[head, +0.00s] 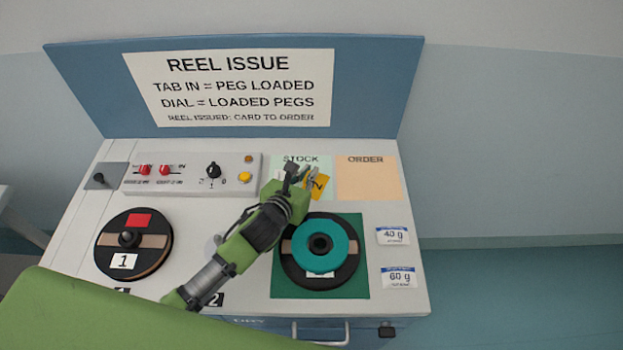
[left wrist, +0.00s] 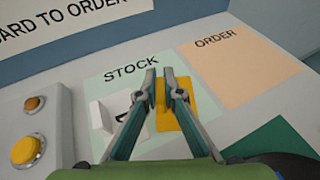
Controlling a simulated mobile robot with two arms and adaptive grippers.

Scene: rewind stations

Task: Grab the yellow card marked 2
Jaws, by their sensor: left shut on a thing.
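The yellow card marked 2 (head: 318,187) is at the pale green STOCK area (head: 292,162) of the bench. My left gripper (head: 302,178) reaches over that area and is shut on the card. In the left wrist view, the fingers (left wrist: 165,88) pinch the yellow card (left wrist: 172,118), which shows between and to the right of them. The fingers and arm hide part of it. I cannot tell whether the card is clear of the bench. My right gripper is not in view.
A white card (left wrist: 101,117) stands in STOCK, left of the fingers. The orange ORDER area (head: 368,180) is bare. A control box (head: 190,174) lies to the left. A teal reel (head: 318,245) sits on a green square, and a black reel (head: 134,243) at left.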

